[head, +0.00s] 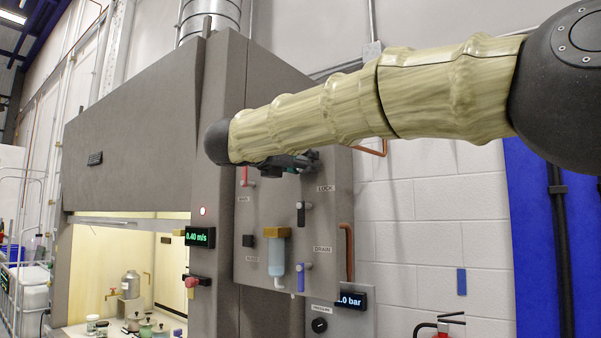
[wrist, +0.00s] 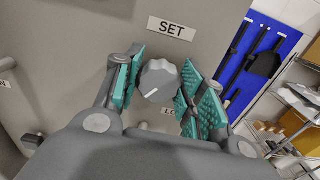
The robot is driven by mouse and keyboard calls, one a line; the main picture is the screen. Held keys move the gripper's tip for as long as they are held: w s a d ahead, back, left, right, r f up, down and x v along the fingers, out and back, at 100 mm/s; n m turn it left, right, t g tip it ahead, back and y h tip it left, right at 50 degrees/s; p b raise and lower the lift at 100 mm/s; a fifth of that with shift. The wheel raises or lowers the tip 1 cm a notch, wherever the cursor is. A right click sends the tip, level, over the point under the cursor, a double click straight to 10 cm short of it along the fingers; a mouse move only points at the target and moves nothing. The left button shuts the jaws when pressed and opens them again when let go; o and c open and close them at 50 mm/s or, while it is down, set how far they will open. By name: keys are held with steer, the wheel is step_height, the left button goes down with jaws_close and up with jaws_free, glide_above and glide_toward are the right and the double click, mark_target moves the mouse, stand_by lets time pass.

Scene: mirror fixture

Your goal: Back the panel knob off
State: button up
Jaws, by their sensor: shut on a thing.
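The panel knob (wrist: 158,80) is a grey fluted knob with a white pointer line, just below a SET label (wrist: 171,28) in the wrist view. My gripper (wrist: 160,88) has its teal ribbed pads on either side of the knob and is shut on it. The pointer line slants toward the lower left. In the head view my gripper (head: 296,163) is against the upper part of the grey side panel (head: 275,195), under my forearm. The knob is hidden there behind the gripper and arm.
Below my gripper the panel carries a red-handled valve (head: 246,176), a black-handled valve (head: 301,213), a filter bowl (head: 277,255) and a blue-handled drain valve (head: 301,277). A pressure display (head: 350,299) stands lower right. A lit cabinet opening (head: 130,265) is at left.

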steer(key=n, duration=0.2)
steer(key=n+b, duration=0.1)
steer(key=n, duration=0.1)
steer(key=shift+w+f+n, duration=0.15)
steer(key=shift+f+n, duration=0.15)
steer(key=shift+f, duration=0.05)
steer(key=n, duration=0.4)
steer(key=shift+r+n, duration=0.1)
steer(key=shift+n, duration=0.2)
steer(key=n+p, duration=0.2)
steer(key=n, duration=0.3)
steer(key=shift+r, duration=0.1)
steer(key=n+p, duration=0.2)
steer(key=n, duration=0.3)
steer(key=shift+p, duration=0.4)
steer(key=n+p, duration=0.3)
steer(key=n, duration=0.1)
steer(key=shift+r, duration=0.1)
steer(key=n+p, duration=0.5)
steer(key=shift+n, duration=0.4)
steer(key=n+p, duration=0.2)
steer(key=n, duration=0.1)
steer(key=shift+n, duration=0.3)
steer(key=shift+d+n, duration=0.1)
steer(key=shift+n, duration=2)
